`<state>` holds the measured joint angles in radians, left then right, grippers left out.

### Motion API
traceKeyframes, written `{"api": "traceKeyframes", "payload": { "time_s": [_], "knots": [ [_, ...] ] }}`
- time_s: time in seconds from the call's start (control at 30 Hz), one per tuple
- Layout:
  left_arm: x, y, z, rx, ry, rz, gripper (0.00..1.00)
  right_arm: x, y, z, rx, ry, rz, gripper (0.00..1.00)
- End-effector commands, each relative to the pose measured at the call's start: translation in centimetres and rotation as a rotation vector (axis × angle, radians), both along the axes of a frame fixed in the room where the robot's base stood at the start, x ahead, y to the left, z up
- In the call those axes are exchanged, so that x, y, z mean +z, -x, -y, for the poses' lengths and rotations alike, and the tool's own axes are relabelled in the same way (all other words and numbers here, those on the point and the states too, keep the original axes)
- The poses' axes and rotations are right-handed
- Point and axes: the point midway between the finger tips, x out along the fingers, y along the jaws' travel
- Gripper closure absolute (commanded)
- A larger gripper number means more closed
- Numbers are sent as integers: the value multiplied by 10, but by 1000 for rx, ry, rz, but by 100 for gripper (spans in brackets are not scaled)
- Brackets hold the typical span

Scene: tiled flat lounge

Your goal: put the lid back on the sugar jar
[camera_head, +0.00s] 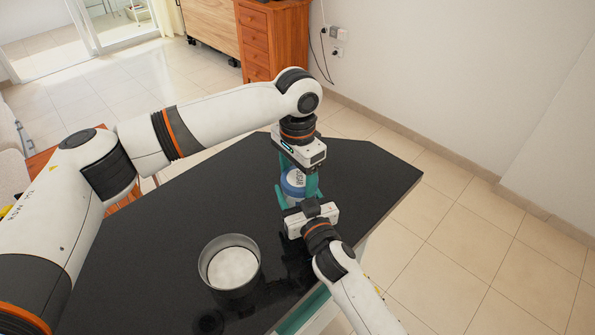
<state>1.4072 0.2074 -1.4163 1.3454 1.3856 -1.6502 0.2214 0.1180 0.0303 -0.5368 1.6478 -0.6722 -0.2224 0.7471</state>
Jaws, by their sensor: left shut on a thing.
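The sugar jar (292,184), blue and white with a "SUGAR" label, is at the far part of the black table (175,235). My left gripper (298,175) comes down over it from behind, its teal fingers closed on the jar's sides. My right gripper (296,194) reaches in from the near right, close against the jar's near side. Its body hides the jar's lower part, and I cannot tell whether its fingers touch the jar. I cannot make out the lid; the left gripper covers the jar's top.
A round grey metal pot (203,268) with white contents stands open on the near part of the table. The table's right end is clear. A wooden drawer cabinet (272,40) stands on the tiled floor behind, by the white wall.

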Motion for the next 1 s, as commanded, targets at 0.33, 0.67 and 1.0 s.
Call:
{"api": "traceKeyframes", "payload": {
  "time_s": [0.33, 0.67, 1.0],
  "knots": [
    [-9, 0, 0, 0, -1, -2, 53, 0, 0, 0, 0, 1, 0, 79],
    [-16, 0, -1, 3, -5, -2, 53, 1, 1, -2, 4, -1, 4, 79],
    [-16, -1, -1, 8, -4, 0, 53, 3, 2, -4, 8, -2, 9, 79]
  ]
}}
